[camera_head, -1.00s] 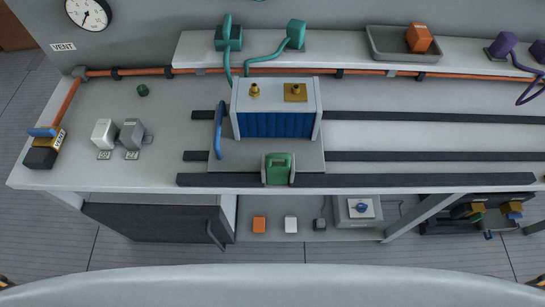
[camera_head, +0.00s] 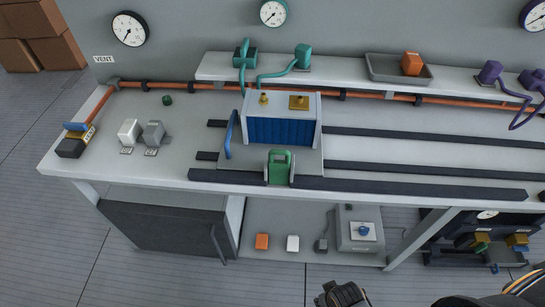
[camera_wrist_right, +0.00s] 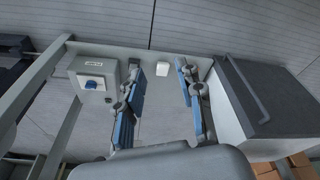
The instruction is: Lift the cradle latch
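The cradle (camera_head: 312,158) is a grey plate on the bench. It carries a white-sided box with a blue ribbed front (camera_head: 280,130) and brass fittings on top. A green handle-like latch (camera_head: 280,167) stands upright at the cradle's front edge, and a blue lever (camera_head: 231,135) stands at its left. In the right wrist view my right gripper (camera_wrist_right: 158,75) is open and empty, its blue-padded fingers spread above the lower shelf. A dark part of my right arm shows at the bottom of the head view, well below and apart from the latch. My left gripper is not in view.
Dark rails (camera_head: 420,185) run along the bench to the right. White and grey blocks (camera_head: 129,132) stand at the left.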

